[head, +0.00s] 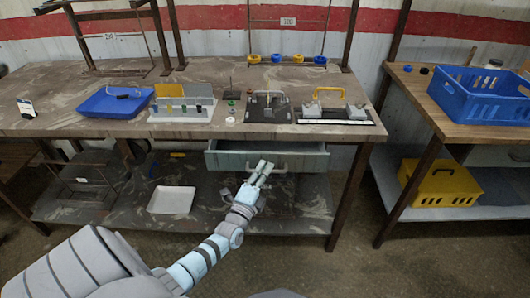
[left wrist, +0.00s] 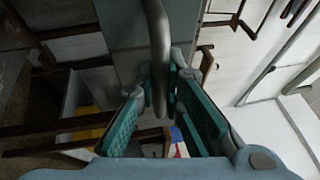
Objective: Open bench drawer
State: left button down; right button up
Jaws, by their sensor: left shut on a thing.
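The bench drawer (head: 308,162) is a grey-green box under the front edge of the long workbench (head: 60,125). It seems to stand a little out from the bench; how far is hard to tell. Its handle is a curved grey metal bar, clear in the left wrist view (left wrist: 158,45) and mostly hidden by my fingers in the head view. My left gripper (head: 264,172) is at the drawer front, shut on the handle. In the left wrist view the green finger pads (left wrist: 165,95) lie on both sides of the bar. My right gripper is not in view.
On the bench stand a blue tray (head: 100,104), a tool rack (head: 180,112) and several fixtures. A white tray (head: 171,201) lies on the lower shelf. A second table at right holds a blue crate (head: 480,100), with a yellow box (head: 440,185) below. The floor in front is clear.

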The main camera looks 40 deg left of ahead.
pick_arm(q)
jog(key=s+d+p, duration=0.7)
jog(key=s+d, duration=0.2)
jog(key=s, duration=0.3)
jog(key=shift+s+d, duration=0.25)
jog(key=shift+s, duration=0.05)
jog(key=c, duration=2)
grip_release()
jog(key=shift+o, duration=0.2)
jog(key=v, duration=1.2)
jog(key=shift+w, duration=0.1)
